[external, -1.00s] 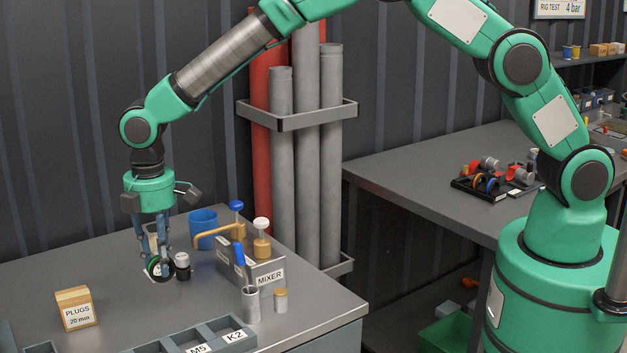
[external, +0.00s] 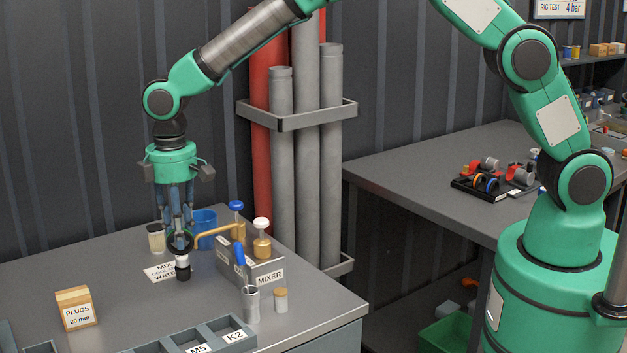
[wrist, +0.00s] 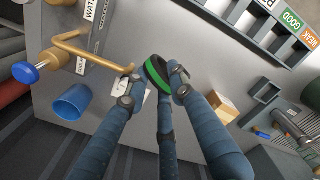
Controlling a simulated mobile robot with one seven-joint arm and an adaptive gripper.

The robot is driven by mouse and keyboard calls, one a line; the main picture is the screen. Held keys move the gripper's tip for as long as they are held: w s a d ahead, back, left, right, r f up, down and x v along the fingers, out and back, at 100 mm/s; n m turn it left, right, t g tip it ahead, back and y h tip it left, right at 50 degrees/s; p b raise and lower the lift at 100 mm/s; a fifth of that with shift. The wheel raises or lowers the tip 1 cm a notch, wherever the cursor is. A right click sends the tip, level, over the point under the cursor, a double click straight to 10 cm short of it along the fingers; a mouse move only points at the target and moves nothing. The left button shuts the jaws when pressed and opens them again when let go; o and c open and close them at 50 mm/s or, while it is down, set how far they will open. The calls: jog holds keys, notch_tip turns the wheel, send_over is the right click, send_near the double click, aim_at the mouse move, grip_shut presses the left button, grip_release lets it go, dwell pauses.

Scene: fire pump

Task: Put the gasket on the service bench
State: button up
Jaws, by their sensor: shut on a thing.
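My gripper (external: 180,243) is shut on a black ring with a green band, the gasket (wrist: 157,82). In the wrist view the gasket sits between the fingertips. In the external view it is small and dark, held above the near grey bench (external: 125,330), behind a small white-and-black bottle (external: 182,268). A second grey bench (external: 400,178) stands at the right, with clear top at its near left. No label shows which one is the service bench.
The mixer (external: 262,272), with a bent brass pipe and blue and white knobs, stands right of my gripper. A plugs box (external: 76,308) and a divided tray (external: 225,335) are in front. Tall pipes stand between the benches.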

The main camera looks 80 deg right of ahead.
jog(key=s+d+r+m, duration=0.1)
jog(key=s+d+m, duration=0.1)
jog(key=d, duration=0.1)
jog(key=s+d+r+m+b, duration=0.1)
jog(key=s+d+r+m, duration=0.1)
jog(key=d+m, duration=0.1)
jog(key=s+d+r+m, duration=0.2)
jog(key=s+d+m, duration=0.1)
jog(key=shift+d+r+b, duration=0.15)
jog(key=shift+d+b, duration=0.05)
jog(key=shift+b, duration=0.1)
jog(key=shift+w, duration=0.1)
jog(key=shift+w+a+p, duration=0.3)
jog(key=shift+w+p, duration=0.1)
jog(key=shift+w, duration=0.35)
jog(key=w+a+f+m+p, duration=0.2)
jog(key=w+a+f+p, duration=0.2)
jog(key=w, duration=0.4)
jog(key=w+a+f+m+p, duration=0.3)
jog(key=w+f, duration=0.1)
jog(key=w, duration=0.4)
jog(key=shift+w+a+f+m+p, duration=0.2)
jog(key=shift+a+f+m+p, duration=0.1)
jog(key=shift+a+f+p, duration=0.1)
jog(key=shift+f, duration=0.1)
jog(key=shift+f, duration=3)
